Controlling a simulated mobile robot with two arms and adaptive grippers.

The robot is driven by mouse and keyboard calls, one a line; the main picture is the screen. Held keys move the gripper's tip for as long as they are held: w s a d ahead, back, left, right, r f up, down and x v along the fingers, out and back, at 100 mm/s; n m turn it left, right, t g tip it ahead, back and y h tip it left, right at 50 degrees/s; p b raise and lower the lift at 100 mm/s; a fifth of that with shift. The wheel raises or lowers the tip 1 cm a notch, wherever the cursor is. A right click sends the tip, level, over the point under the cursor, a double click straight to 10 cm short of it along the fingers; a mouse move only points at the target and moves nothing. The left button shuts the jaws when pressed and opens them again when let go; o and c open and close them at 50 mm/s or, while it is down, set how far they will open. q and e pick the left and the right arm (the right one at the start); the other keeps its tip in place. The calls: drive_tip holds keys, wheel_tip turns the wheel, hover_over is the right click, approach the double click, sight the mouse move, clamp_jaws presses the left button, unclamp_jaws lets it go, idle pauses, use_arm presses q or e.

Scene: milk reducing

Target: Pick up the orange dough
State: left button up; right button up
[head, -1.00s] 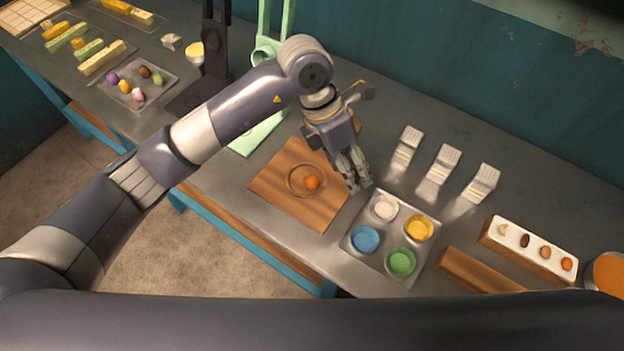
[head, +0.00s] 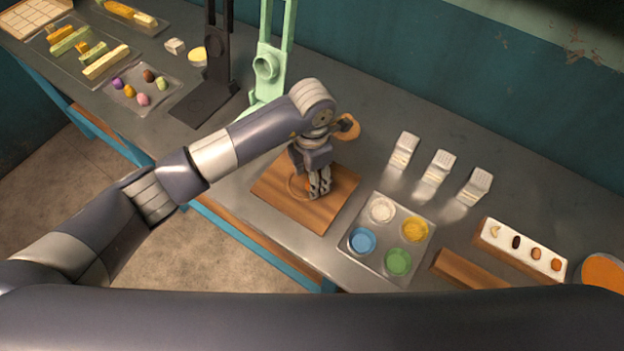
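My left gripper (head: 319,193) points down over the wooden board (head: 330,208). Its fingertips are at the shallow round recess (head: 297,186) in the board. The orange dough ball, seen in this recess a second ago, is now hidden behind the fingers. The fingers look close together, but I cannot tell whether they are open or shut on the dough. My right gripper is not in view.
Right of the board is a tray (head: 381,236) with white, yellow, blue and green cups. Three white blocks (head: 438,168) stand behind it. A mint-green press (head: 267,70) and a black press (head: 216,75) stand at the back left. A tray of coloured balls (head: 155,103) lies farther left.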

use_arm(q)
drive_tip(key=shift+f, duration=1.2)
drive_tip(key=c, duration=1)
drive_tip(key=shift+o, duration=0.2)
